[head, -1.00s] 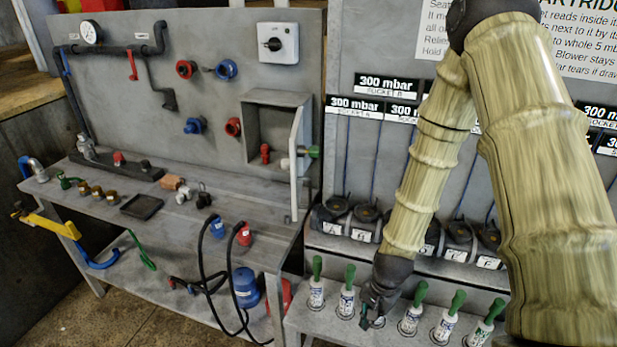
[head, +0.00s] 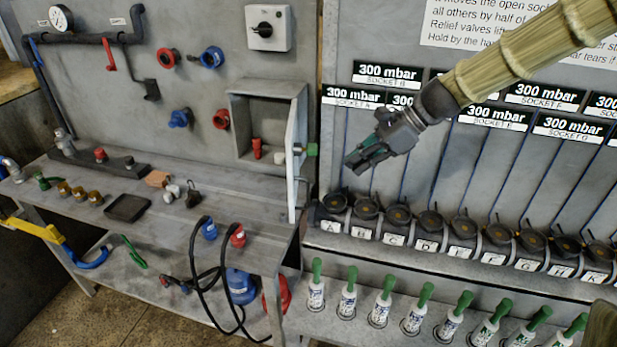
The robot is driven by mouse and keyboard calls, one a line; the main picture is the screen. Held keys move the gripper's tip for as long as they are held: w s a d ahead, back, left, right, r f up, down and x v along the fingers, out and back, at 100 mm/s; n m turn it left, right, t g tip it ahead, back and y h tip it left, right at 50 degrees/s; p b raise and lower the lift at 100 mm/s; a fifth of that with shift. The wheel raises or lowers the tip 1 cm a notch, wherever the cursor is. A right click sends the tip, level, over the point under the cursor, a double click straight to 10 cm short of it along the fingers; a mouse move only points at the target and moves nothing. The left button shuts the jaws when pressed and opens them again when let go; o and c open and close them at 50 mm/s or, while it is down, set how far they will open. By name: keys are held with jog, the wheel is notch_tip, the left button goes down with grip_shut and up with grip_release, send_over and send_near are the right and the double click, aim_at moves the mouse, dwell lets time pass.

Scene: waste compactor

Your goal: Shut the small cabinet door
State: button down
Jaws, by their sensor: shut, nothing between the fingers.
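The small cabinet (head: 267,92) is a grey box on the back panel above the left bench. Its door (head: 291,170) is a pale panel hinged on the right side, standing open and seen nearly edge-on. A green knob (head: 312,149) sticks out from the door's right face. A red item (head: 257,148) and another small item stand inside the cabinet. My gripper (head: 352,168) is shut and empty, in the air to the right of the door and knob, apart from both.
Below my gripper is a row of black sockets (head: 397,215) with letter tags, and lower a row of green-handled cartridges (head: 383,300). The left bench (head: 235,196) holds fittings and a black tray (head: 127,208). Black hoses hang at its front.

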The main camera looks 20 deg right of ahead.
jog(key=w+a+f+p, duration=0.3)
jog(key=a+f, duration=0.3)
jog(key=a, duration=0.4)
jog(key=shift+w+a+f+p, duration=0.2)
jog(key=shift+w+p, duration=0.2)
jog(key=shift+p, duration=0.1)
jog(key=shift+a, duration=0.15)
dwell(0.4)
